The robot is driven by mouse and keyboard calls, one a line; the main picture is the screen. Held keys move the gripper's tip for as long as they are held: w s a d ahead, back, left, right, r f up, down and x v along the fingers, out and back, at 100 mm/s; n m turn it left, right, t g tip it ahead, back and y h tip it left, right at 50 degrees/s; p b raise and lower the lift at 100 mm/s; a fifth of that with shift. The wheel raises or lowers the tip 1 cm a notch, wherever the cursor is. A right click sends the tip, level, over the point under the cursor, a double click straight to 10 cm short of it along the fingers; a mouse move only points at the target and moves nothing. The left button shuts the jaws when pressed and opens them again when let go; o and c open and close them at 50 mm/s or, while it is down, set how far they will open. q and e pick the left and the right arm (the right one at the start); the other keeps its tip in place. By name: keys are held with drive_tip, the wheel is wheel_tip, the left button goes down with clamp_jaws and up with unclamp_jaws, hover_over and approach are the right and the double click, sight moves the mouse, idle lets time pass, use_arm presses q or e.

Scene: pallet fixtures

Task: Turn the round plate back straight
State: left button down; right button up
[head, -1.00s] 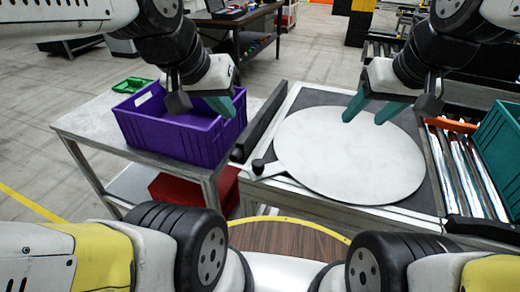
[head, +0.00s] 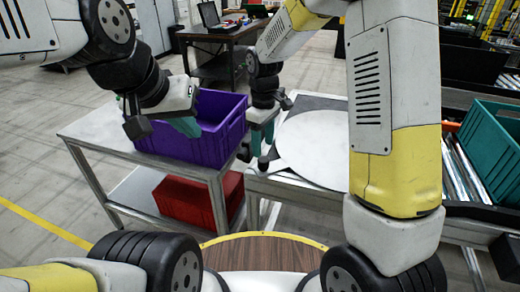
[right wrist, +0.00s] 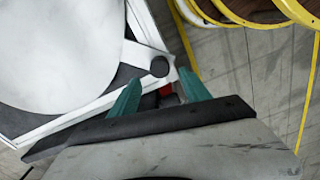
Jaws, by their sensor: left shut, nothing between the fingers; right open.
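The round plate (head: 312,150) is a light grey disc lying flat on a dark-topped fixture. Its handle points to the lower left and ends in a black knob (head: 263,163). My right arm hides the disc's right part. My right gripper (head: 262,138) is open just above the knob. In the right wrist view the knob (right wrist: 160,66) shows between the lines of the two teal fingers, near their tips, and the disc (right wrist: 55,50) lies to the left. I cannot tell whether the fingers touch it.
The purple crate (head: 221,140) stands on a metal side table (head: 98,128), left of the fixture. A red crate (head: 187,201) is on the shelf below. A teal crate (head: 495,135) and rollers (head: 456,168) are at the right. A dark table (head: 225,38) stands behind.

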sight(263, 159)
wheel_tip(263, 159, down, 7)
idle(0.3)
clamp_jaws()
drive_tip(key=shift+r, duration=0.1)
idle(1.3)
